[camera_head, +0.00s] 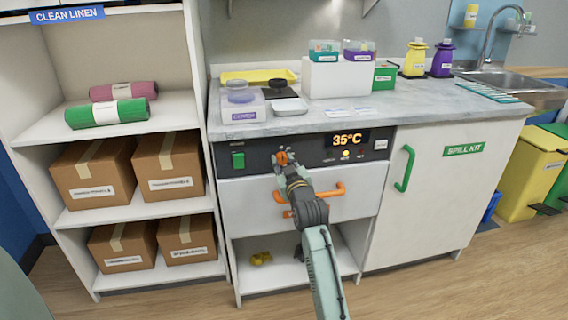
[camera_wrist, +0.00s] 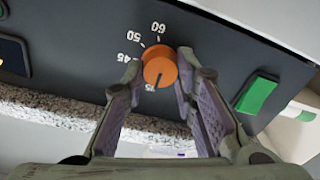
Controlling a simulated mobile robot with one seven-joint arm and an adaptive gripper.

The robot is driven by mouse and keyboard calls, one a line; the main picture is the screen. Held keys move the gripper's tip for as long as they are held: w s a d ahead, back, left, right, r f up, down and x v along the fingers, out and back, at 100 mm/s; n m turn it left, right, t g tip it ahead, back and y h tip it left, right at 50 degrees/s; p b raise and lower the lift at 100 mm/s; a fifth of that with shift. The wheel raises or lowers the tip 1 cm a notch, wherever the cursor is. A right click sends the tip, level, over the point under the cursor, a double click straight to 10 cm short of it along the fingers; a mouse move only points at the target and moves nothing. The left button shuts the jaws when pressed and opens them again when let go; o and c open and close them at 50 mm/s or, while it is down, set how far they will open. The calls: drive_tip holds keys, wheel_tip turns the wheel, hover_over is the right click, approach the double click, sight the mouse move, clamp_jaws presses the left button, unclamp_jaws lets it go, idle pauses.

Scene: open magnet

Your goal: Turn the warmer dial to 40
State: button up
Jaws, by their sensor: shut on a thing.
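The orange warmer dial (camera_wrist: 159,62) sits on the dark control panel between my two fingertips. My gripper (camera_wrist: 160,70) is shut on it, one finger on each side; it also shows in the head view (camera_head: 285,163), reaching up to the dial. Around the dial I read 60, 50 and 45, and a partly covered label below it that looks like 35. The 40 mark is not visible, probably behind the left finger. A dark pointer line on the dial points down toward the partly covered label. The warmer display (camera_head: 347,140) reads 35°C.
A green switch (camera_wrist: 257,93) sits beside the dial on the panel. Below the panel is a drawer with an orange handle (camera_head: 330,190), close to my arm. The counter above holds a lidded tub (camera_head: 240,104) and trays. A shelf with boxes (camera_head: 168,165) stands left.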

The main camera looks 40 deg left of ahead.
clamp_jaws()
drive_tip(key=m+p, duration=0.2)
drive_tip(key=m, duration=0.3)
drive_tip(key=shift+m+p, duration=0.5)
drive_tip(key=shift+m, duration=0.9)
drive_tip(key=o, duration=0.9)
unclamp_jaws()
drive_tip(key=shift+t, duration=0.3)
